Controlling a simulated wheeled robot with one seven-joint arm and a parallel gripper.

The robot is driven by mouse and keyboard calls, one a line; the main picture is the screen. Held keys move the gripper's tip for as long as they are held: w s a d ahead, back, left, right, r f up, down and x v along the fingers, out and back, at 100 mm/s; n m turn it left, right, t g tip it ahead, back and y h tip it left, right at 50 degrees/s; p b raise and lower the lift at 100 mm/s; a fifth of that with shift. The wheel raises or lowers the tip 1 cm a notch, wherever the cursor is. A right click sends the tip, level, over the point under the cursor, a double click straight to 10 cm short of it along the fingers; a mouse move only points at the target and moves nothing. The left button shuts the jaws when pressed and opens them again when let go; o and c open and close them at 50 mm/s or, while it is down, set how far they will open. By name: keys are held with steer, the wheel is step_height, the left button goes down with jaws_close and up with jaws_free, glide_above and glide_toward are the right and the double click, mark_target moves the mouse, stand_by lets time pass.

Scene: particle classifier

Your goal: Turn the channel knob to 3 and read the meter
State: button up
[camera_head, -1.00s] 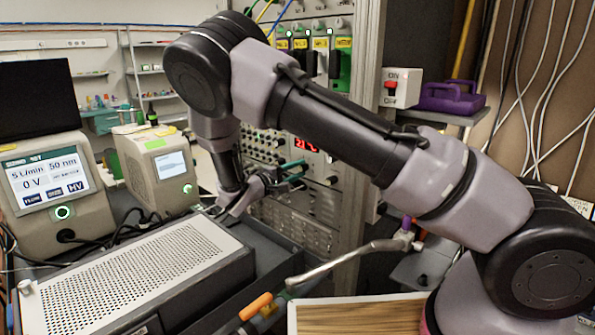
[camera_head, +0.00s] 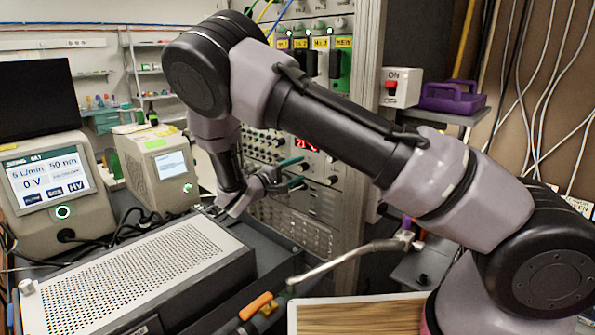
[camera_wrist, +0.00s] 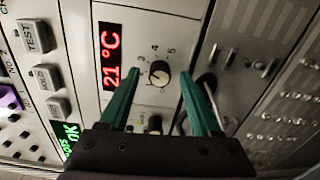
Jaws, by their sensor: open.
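The channel knob (camera_wrist: 159,73) is a small round knob on a light panel, with the numbers 3, 4 and 5 around its upper side. I cannot tell for sure which number its pointer faces. My gripper (camera_wrist: 161,79) is open, with one green finger on each side of the knob in the wrist view; contact is not clear. In the head view my gripper (camera_head: 299,172) is at the rack front, where the knob is hard to make out. A red display (camera_wrist: 110,55) reading about 21 °C is left of the knob.
A second dark knob (camera_wrist: 154,124) is partly hidden below, and a dark round fitting with a cable (camera_wrist: 207,84) is to the right. Grey buttons (camera_wrist: 45,77) and a green OK display (camera_wrist: 68,136) are at left. A perforated box (camera_head: 140,270) stands in front of the rack.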

steer(key=v, duration=1)
steer(key=shift+s+a, duration=0.15)
steer(key=shift+a, duration=0.1)
